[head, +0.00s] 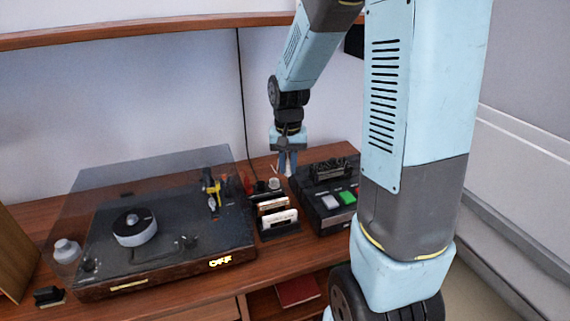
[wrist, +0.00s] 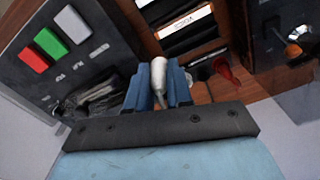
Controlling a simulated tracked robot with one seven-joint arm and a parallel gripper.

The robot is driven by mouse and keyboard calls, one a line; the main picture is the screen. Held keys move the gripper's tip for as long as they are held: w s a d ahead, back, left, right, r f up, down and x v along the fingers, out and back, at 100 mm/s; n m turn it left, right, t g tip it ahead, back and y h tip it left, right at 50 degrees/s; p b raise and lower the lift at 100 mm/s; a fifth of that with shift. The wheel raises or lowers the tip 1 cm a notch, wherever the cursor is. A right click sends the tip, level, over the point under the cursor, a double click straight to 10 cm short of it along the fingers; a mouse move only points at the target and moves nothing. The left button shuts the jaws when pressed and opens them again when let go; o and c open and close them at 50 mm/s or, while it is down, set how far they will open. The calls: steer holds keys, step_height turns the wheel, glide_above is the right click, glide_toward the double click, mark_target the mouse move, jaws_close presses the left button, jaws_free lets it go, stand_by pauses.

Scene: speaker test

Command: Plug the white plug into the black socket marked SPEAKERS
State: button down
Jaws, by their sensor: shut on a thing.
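My gripper (head: 288,163) hangs pointing down over the back of the table, between the record player and a black button box. In the wrist view my gripper (wrist: 160,82) has its two blue fingers shut on the white plug (wrist: 158,73), which shows as a rounded white body between them. In the head view the plug is too small to make out clearly. I cannot read a SPEAKERS mark in either view, so I cannot tell which dark part is the black socket. Small dark parts lie beside the fingers in the wrist view.
The black box (head: 312,205) with white, green and red buttons stands right of the gripper. A card holder (head: 281,229) stands in front. A dark cable (head: 243,100) runs down the wall.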

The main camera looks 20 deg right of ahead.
steer(key=w+a+f, duration=0.2)
steer(key=w+f, duration=0.1)
steer(key=w, duration=0.4)
steer(key=w+a+f, duration=0.2)
steer(key=w+f, duration=0.1)
steer(key=w, duration=0.4)
steer(key=shift+a, duration=0.35)
steer(key=shift+f, duration=0.1)
steer(key=shift+f, duration=2)
steer(key=shift+f, duration=1.4)
stand_by(0.3)
steer(key=c, duration=0.9)
jaws_free()
steer(key=shift+c, duration=0.2)
steer(key=shift+o, duration=0.3)
